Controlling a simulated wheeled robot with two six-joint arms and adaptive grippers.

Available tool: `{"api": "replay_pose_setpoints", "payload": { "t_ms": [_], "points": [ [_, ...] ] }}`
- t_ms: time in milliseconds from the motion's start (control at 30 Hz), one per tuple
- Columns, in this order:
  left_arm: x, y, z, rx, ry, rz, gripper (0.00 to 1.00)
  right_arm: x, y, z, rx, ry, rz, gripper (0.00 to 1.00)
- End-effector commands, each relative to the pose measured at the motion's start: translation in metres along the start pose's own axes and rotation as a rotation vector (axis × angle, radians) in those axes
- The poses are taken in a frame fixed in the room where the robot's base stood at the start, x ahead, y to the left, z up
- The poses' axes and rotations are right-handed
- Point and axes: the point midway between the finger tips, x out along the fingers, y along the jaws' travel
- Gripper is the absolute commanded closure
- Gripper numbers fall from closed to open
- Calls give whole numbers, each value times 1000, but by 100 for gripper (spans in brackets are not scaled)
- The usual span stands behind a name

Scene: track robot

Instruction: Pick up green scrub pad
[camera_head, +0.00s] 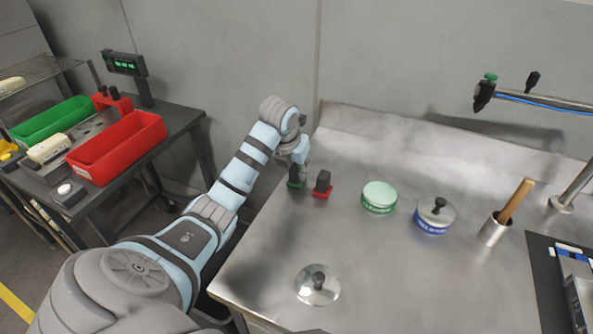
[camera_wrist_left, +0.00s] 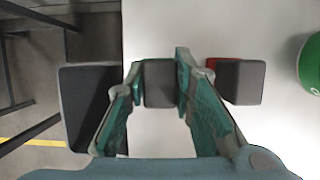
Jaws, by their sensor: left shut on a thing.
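The green scrub pad (camera_head: 296,184) is at the back left of the steel counter, below my left gripper (camera_head: 299,170). In the left wrist view, its dark grey handle block (camera_wrist_left: 159,83) sits between the two teal fingers of my left gripper (camera_wrist_left: 162,72), which are shut on it. The head view does not show clearly whether the pad touches the counter. A red scrub pad (camera_head: 322,186) with a dark grey handle is just to the right; it also shows in the left wrist view (camera_wrist_left: 240,81). My right gripper is not in view.
A green-banded round container (camera_head: 379,197), a blue-banded one (camera_head: 434,215) and a metal cup with a wooden handle (camera_head: 494,230) stand to the right. A round lid (camera_head: 317,285) lies near the front. A side table holds a red bin (camera_head: 120,146) and green bin (camera_head: 52,119).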

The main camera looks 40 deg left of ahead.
Motion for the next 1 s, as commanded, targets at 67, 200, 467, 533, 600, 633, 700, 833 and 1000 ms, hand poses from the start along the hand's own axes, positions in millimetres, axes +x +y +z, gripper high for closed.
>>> {"api": "replay_pose_setpoints", "payload": {
  "t_ms": [67, 200, 467, 533, 600, 633, 700, 833, 1000],
  "points": [
    [-7, 0, 4, 0, -3, 0, 100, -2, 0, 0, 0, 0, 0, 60],
    [-31, 0, 14, 0, -5, 0, 100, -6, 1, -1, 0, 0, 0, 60],
    [-123, 0, 51, -1, -2, 0, 100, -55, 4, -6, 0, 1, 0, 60],
    [-141, 0, 59, 0, -2, 0, 100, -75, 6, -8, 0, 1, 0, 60],
    [-156, 0, 65, 0, -2, 0, 100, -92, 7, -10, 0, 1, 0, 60],
    [-162, 0, 67, 0, -1, 0, 100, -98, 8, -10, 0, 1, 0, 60],
    [-172, 0, 71, 0, -1, 0, 100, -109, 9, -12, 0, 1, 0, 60],
    [-183, 0, 76, 0, -1, 0, 100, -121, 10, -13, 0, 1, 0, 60],
    [-184, 0, 76, 0, -1, 0, 100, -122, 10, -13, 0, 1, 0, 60]
  ]
}}
